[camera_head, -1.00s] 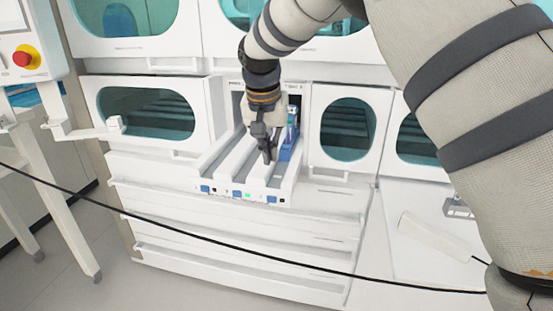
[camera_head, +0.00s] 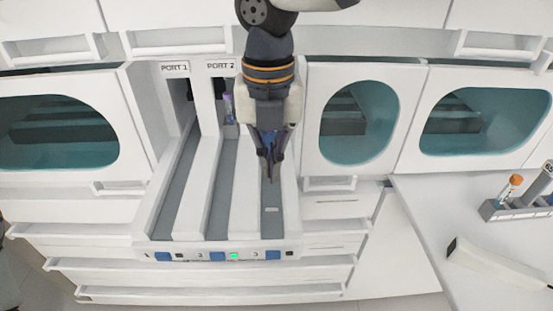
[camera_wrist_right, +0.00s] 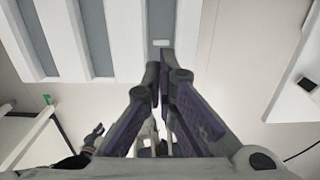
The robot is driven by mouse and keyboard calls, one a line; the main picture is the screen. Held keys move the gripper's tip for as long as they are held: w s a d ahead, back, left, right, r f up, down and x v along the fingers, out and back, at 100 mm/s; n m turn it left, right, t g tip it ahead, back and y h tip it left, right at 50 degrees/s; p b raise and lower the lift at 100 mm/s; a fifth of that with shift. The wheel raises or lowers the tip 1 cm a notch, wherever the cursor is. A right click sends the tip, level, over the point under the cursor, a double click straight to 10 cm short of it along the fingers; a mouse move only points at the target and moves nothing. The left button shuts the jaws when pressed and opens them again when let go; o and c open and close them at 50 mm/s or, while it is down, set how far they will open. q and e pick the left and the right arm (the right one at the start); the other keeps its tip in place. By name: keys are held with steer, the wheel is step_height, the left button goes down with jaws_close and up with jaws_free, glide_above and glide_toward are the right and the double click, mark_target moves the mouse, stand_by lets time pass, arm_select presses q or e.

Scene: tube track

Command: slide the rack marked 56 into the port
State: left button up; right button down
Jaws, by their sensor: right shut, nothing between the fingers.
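A white tray (camera_head: 245,214) with three grey lanes runs out from the ports; signs PORT 1 (camera_head: 174,67) and PORT 2 (camera_head: 220,65) show. My right gripper (camera_head: 271,180) points down over the right-hand lane (camera_head: 272,215), its fingers together and empty. It also shows shut in the right wrist view (camera_wrist_right: 165,55). Blue (camera_head: 271,150) shows around its fingers; I cannot tell whether it is a rack. A tube with a purple cap (camera_head: 228,108) stands at the back of the middle lane, at the port 2 opening. No mark 56 is readable. The third port is hidden by my arm. My left gripper is out of view.
A grey rack (camera_head: 512,208) with an orange-capped tube (camera_head: 514,184) stands on the right counter, near a white handheld device (camera_head: 490,268). Cabinet doors with handles flank the tray. The lanes' front parts are bare. A green light (camera_head: 234,256) is lit on the tray's front.

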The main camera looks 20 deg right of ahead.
mark_target(271, 199)
step_height(271, 199, down, 9)
steer(key=shift+f, duration=0.1)
steer(key=w, duration=0.2)
steer(key=shift+w+d+b, duration=0.35)
steer(key=shift+d, duration=0.05)
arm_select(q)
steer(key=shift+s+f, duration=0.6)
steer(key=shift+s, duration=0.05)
arm_select(e)
steer(key=shift+w+d+r, duration=0.15)
steer(key=shift+w+r, duration=0.1)
steer(key=shift+w, duration=0.25)
steer(key=w, duration=0.1)
steer(key=w+b, duration=0.1)
steer(key=w+d, duration=0.1)
steer(key=w, duration=0.1)
steer(key=shift+w+f, duration=0.1)
steer(key=shift+f, duration=0.2)
steer(key=shift+w+d+r, duration=0.1)
steer(key=shift+w+d, duration=0.05)
steer(key=shift+w, duration=0.15)
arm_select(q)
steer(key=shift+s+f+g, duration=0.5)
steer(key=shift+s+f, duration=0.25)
arm_select(e)
steer(key=shift+w+r, duration=0.1)
steer(key=shift+r, duration=0.1)
